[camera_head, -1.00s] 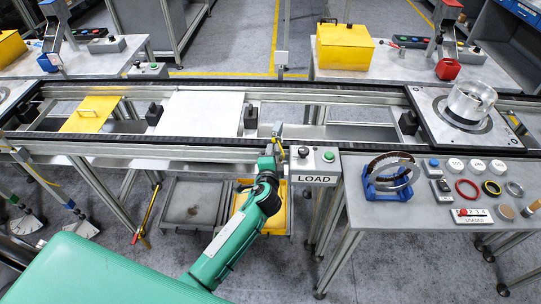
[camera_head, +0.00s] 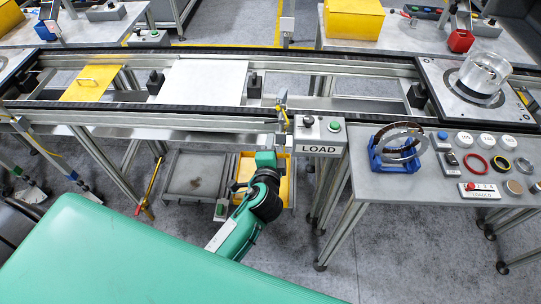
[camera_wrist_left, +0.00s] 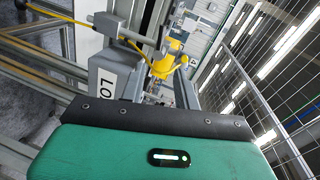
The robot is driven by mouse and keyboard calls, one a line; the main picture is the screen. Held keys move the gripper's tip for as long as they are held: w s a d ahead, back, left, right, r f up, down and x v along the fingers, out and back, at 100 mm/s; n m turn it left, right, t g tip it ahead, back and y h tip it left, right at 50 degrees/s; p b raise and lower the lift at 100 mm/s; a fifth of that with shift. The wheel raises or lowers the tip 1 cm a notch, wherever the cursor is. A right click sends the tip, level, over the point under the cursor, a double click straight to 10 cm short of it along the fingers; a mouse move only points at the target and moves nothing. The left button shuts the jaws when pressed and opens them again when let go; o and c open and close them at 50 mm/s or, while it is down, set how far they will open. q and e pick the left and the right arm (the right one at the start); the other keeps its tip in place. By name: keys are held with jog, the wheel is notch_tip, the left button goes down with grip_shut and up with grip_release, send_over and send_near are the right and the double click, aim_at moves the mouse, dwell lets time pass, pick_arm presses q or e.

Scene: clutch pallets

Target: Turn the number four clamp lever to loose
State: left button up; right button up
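I cannot make out a number four on any lever. A yellow lever (camera_head: 152,184) with a red end hangs below the conveyor's front rail, left of the grey tray. Further left, blue-tipped levers (camera_head: 77,180) stand by pale fan-shaped plates, partly cut off. My left gripper (camera_head: 282,104) is at the conveyor's front edge, just left of the LOAD box, with the green wrist below it. Its fingers are too small to read there, and my green wrist housing hides them in the left wrist view. My right gripper is not in view.
The LOAD box (camera_head: 320,134) with its green button is close beside my left gripper; it also shows in the left wrist view (camera_wrist_left: 107,80). The conveyor rail (camera_head: 200,120) runs across. A parts table (camera_head: 400,190) stands right. A yellow bin (camera_head: 247,170) is below the rail.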

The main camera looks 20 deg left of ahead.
pick_arm(q)
jog(key=shift+v, duration=1.35)
jog(key=shift+f, duration=0.1)
jog(key=s+d+f+g+h, duration=0.1)
jog(key=s+f+g+h, duration=0.2)
jog(key=f, duration=2)
jog(key=s+a+f+n+g, duration=0.1)
jog(key=s+f+n+g, duration=0.15)
jog(key=s+f, duration=0.4)
jog(key=s+a+f+n+g, duration=0.1)
jog(key=s+f+g, duration=0.2)
jog(key=f, duration=0.7)
jog(key=s+a+f+n+g, duration=0.2)
jog(key=s+f, duration=0.4)
jog(key=s, duration=0.4)
jog(key=s+a+f+n+g, duration=0.2)
jog(key=s+f, duration=0.4)
jog(key=s, duration=0.5)
jog(key=s+a+f+n+g, duration=0.2)
jog(key=s+a+f+n, duration=0.1)
jog(key=s+f, duration=0.4)
jog(key=s+a, duration=0.1)
jog(key=s, duration=0.2)
jog(key=shift+s+h, duration=0.25)
jog(key=shift+h, duration=0.15)
jog(key=shift+n, duration=0.25)
